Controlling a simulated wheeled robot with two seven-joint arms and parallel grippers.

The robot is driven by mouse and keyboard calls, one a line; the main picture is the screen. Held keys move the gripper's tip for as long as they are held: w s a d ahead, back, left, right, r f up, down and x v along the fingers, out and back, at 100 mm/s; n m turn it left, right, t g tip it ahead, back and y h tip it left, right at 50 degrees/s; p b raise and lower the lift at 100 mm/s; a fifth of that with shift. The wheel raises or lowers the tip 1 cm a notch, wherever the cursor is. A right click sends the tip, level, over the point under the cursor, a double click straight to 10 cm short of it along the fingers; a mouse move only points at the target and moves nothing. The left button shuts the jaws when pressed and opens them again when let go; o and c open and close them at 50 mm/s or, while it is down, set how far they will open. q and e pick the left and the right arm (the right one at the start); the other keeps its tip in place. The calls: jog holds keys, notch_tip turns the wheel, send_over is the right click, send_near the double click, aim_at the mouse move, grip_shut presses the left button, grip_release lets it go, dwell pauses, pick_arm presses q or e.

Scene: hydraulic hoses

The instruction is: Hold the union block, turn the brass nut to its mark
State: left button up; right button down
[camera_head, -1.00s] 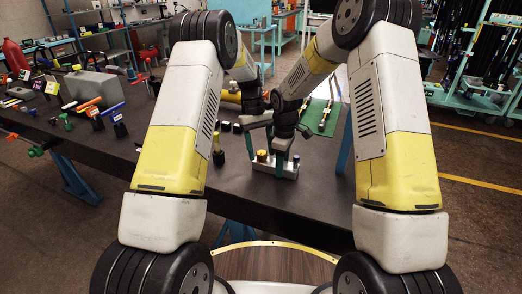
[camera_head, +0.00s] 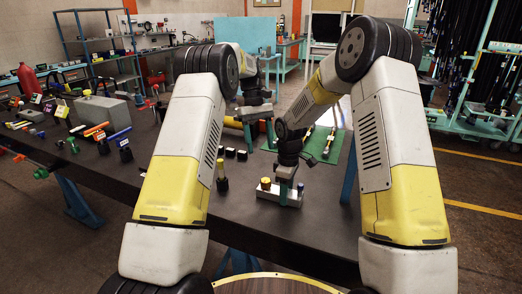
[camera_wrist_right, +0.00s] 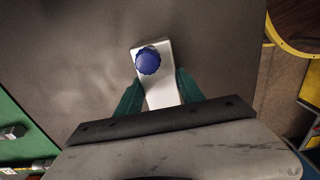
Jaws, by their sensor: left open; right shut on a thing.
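The grey union block (camera_head: 268,194) lies on the dark bench top. A brass-yellow nut (camera_head: 265,183) stands at its left end, and a blue knob (camera_head: 300,187) at its right end. My right gripper (camera_head: 291,196) is shut on the block, its green fingers on either side near the right end. The right wrist view shows the pale block (camera_wrist_right: 162,88) between the fingers, with the blue knob (camera_wrist_right: 148,60) on top; the brass nut does not show there. My left gripper (camera_head: 259,138) is open, beyond and above the block, apart from the nut. The nut's mark is too small to make out.
A yellow cylinder (camera_head: 233,123) lies behind the block. A green mat (camera_head: 325,146) with fittings lies to the right. Bare bench surrounds the block's front.

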jog(key=c, duration=0.7)
grip_release()
jog(key=shift+o, duration=0.2)
jog(key=shift+r, duration=0.1)
